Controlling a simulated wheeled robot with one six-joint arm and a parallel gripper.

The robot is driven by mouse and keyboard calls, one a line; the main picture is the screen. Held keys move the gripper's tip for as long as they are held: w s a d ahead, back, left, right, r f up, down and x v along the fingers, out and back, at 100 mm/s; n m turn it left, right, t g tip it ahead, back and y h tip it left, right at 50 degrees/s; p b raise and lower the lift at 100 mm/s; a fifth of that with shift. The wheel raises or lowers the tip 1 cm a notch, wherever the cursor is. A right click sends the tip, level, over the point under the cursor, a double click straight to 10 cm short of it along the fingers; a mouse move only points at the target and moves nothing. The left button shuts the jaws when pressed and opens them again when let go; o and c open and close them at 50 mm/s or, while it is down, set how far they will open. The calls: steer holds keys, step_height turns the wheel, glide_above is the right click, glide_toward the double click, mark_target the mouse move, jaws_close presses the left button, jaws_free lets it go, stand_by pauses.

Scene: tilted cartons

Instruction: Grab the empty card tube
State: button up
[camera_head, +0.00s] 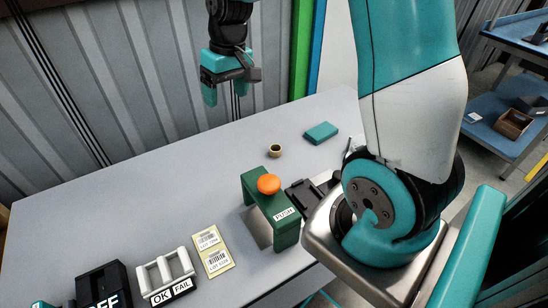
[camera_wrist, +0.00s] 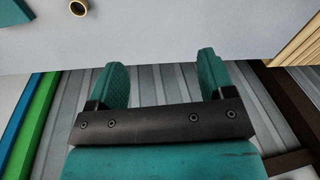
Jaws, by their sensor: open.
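The card tube (camera_head: 275,150) is a short tan ring standing on end on the grey table, with its dark open top showing. It also shows in the wrist view (camera_wrist: 78,8), cut close by the top edge, up and left of the fingers. My gripper (camera_head: 225,94) hangs high at the back, above and left of the tube in the head view. In the wrist view my gripper's two teal fingers (camera_wrist: 165,80) stand apart with nothing between them.
A teal block (camera_head: 321,132) lies right of the tube. A green stand with an orange PUSH button (camera_head: 268,184) is in front. A label card (camera_head: 213,250), an OK/FAIL rack (camera_head: 167,274) and a black box (camera_head: 104,288) sit front left. The table's left middle (camera_head: 110,210) is clear.

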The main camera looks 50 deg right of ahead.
steer(key=w+d+f+m+g+h+b, duration=0.1)
steer(key=d+f+m, duration=0.1)
steer(key=d+f, duration=0.55)
steer(key=w+d+f+m+h+b, duration=0.15)
steer(key=d+f, duration=0.35)
steer(key=d, duration=0.5)
steer(key=p, duration=0.3)
glide_above(276, 149)
steer(key=a, duration=0.1)
steer(key=shift+m+y, duration=0.35)
steer(key=shift+y, duration=0.1)
steer(key=f, duration=1.2)
steer(key=shift+s+a, duration=0.15)
steer(key=shift+s, duration=0.05)
steer(key=shift+s+f+p, duration=0.2)
steer(key=shift+f+p, duration=0.15)
steer(key=shift+f, duration=1.15)
steer(key=shift+s+f+p, duration=0.15)
steer(key=shift+f+p, duration=0.2)
steer(key=shift+f, duration=1.1)
steer(key=c, duration=1)
